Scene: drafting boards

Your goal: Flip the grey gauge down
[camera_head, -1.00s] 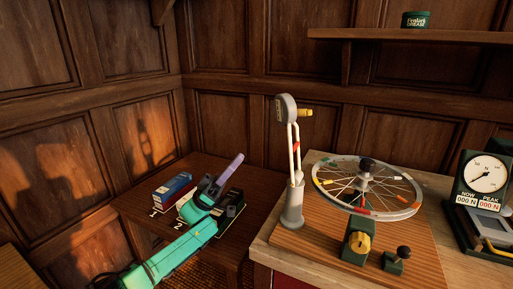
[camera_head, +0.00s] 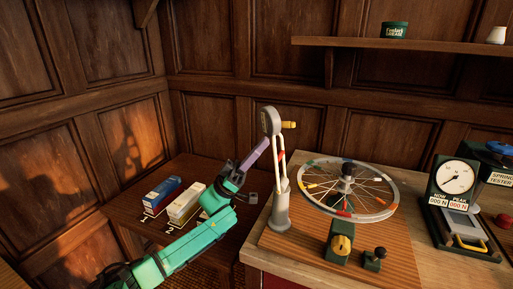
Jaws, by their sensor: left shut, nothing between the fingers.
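The grey gauge (camera_head: 270,121) is a round grey head with a yellow knob on its right side. It stands raised at the top of a slim white and red arm (camera_head: 281,168), which rises from a light grey post (camera_head: 281,207) on the wooden board. My left gripper (camera_head: 267,142) comes in from the left with its purple fingers shut and empty. Its tip is at the upper part of the gauge's arm, just below the grey head; I cannot tell whether it touches. My right gripper is out of view.
A spoked wheel (camera_head: 374,204) lies flat right of the post. A green block with a yellow knob (camera_head: 341,246) and a small black-knobbed lever (camera_head: 376,257) stand in front. A dial tester (camera_head: 455,185) is at the right. Blue (camera_head: 162,193) and cream (camera_head: 186,205) boxes sit on the lower left table.

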